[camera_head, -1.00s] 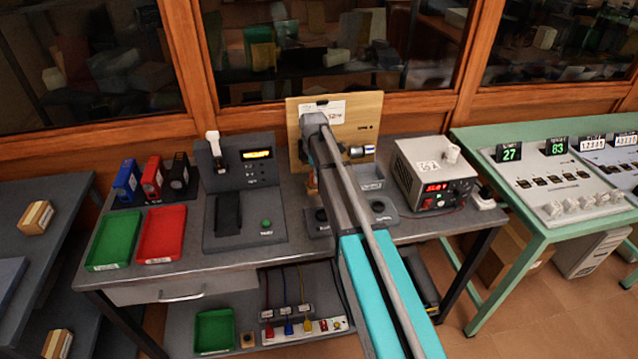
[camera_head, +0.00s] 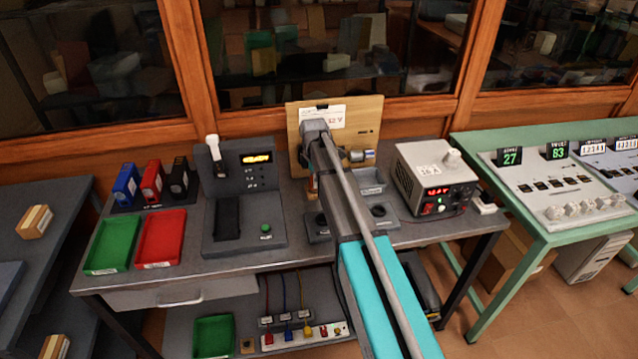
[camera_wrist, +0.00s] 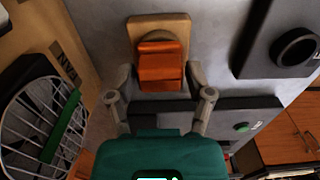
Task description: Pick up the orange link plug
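The orange link plug (camera_wrist: 160,66) shows in the wrist view as a blocky orange piece at the upper middle, against a tan wooden base (camera_wrist: 158,24). My gripper (camera_wrist: 159,78) is open, with one finger on each side of the plug's lower part. I see gaps between the fingers and the plug, and cannot tell whether either fingertip touches it. In the head view my arm reaches over the bench to the wooden panel and hides the gripper and most of the plug's surroundings.
The wooden panel (camera_head: 362,110) stands behind my wrist. A power supply (camera_head: 433,175) is to the right and a grey test unit (camera_head: 262,172) to the left. Green (camera_head: 112,243) and red (camera_head: 161,236) trays lie at the bench's left. A wire-caged round part (camera_wrist: 40,115) sits close left in the wrist view.

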